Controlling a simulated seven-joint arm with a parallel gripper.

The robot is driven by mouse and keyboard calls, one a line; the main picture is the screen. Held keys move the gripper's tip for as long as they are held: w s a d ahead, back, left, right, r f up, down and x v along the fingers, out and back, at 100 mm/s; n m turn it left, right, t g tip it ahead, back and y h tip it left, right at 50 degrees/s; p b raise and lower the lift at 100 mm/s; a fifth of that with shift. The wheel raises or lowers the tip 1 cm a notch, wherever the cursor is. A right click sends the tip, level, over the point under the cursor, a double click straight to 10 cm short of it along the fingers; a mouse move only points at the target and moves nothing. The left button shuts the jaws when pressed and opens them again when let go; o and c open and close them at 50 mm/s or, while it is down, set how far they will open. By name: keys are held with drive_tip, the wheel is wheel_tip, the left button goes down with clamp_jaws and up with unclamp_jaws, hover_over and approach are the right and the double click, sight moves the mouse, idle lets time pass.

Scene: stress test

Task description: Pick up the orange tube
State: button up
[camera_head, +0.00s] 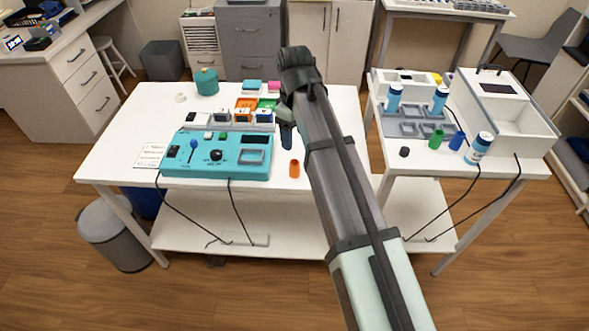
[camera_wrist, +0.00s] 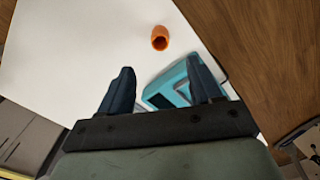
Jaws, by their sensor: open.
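The orange tube (camera_head: 294,169) stands on the white table near its front edge, just right of the teal device. In the wrist view the orange tube (camera_wrist: 160,38) shows its open dark end and sits beyond the fingertips, with white table around it. My gripper (camera_head: 287,136) is above the table, behind the tube in the head view and partly hidden by my arm. In the wrist view my gripper (camera_wrist: 160,82) has its two dark fingers wide apart with nothing between them. The tube and the fingers are apart.
The teal device (camera_head: 216,154) stands close to the left of the tube, with cables hanging off the front. A teal pot (camera_head: 206,82) and several small coloured boxes are behind it. A second white table (camera_head: 440,167) with bottles and a white box (camera_head: 505,112) is to the right.

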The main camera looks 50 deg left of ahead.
sight(295, 164)
wheel_tip(295, 164, down, 12)
drive_tip(key=shift+f, duration=0.1)
idle(0.7)
drive_tip(key=c, duration=1.1)
